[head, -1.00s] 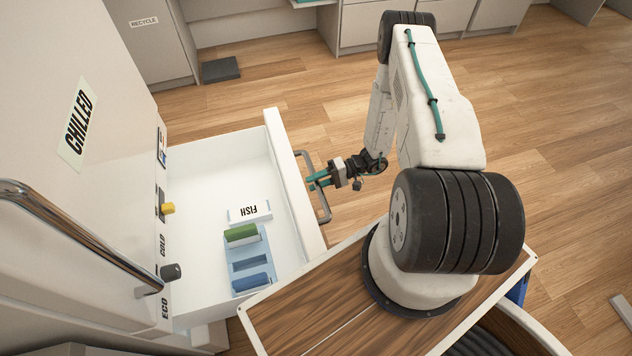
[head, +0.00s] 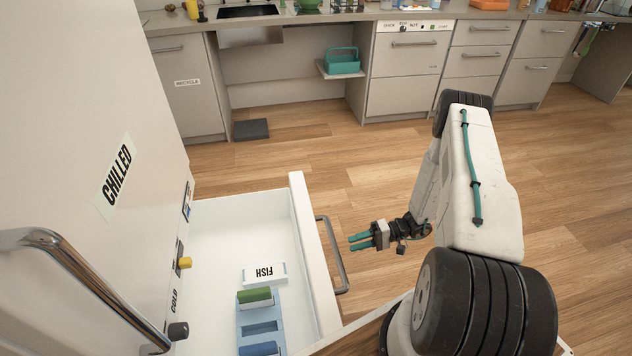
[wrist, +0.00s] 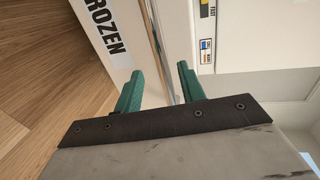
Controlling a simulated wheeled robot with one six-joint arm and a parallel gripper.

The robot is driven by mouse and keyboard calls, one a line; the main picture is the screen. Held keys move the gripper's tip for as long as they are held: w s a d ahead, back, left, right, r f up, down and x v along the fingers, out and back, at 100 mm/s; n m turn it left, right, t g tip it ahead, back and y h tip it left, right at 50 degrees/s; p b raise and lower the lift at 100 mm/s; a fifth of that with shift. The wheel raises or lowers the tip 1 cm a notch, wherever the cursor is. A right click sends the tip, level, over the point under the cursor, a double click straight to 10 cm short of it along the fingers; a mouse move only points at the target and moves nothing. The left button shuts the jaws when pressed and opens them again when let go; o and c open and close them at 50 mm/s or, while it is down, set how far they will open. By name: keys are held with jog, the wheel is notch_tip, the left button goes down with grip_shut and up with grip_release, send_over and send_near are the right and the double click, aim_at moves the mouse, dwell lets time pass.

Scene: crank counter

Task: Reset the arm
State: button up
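My arm (head: 480,190) is bent, with its forearm reaching down and left. My gripper (head: 358,241) is open and empty, just right of the open drawer's grey bar handle (head: 331,255), apart from it. In the wrist view, the two green fingers (wrist: 160,88) are spread with nothing held between them. The white drawer (head: 310,255) is pulled out from the fridge front.
In the drawer are a FISH label (head: 264,273) and a blue tray (head: 246,325) holding a green block (head: 256,295) and a blue block (head: 260,349). A chrome handle (head: 75,275) stands at left. Counters line the back.

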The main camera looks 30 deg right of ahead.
jog(key=s+a+r+m+g+h, duration=0.1)
jog(key=s+a+r+g+h, duration=0.15)
jog(key=r, duration=0.85)
jog(key=s+a+r+g+h, duration=0.1)
jog(key=s+r+g+h, duration=0.25)
jog(key=r, duration=0.75)
jog(key=s+a+r+m+g+h, duration=0.15)
jog(key=r+g, duration=0.25)
jog(key=r, duration=0.7)
jog(key=s+a+r+n+t+h, duration=0.2)
jog(key=s+r, duration=0.4)
jog(key=r, duration=0.4)
jog(key=s+a+r+n+t+h, duration=0.3)
jog(key=s+a+r+t+h, duration=0.2)
jog(key=r, duration=0.5)
jog(key=shift+s+a+r+h, duration=0.3)
jog(key=shift+s+a+h, duration=0.05)
jog(key=shift+s+a, duration=0.7)
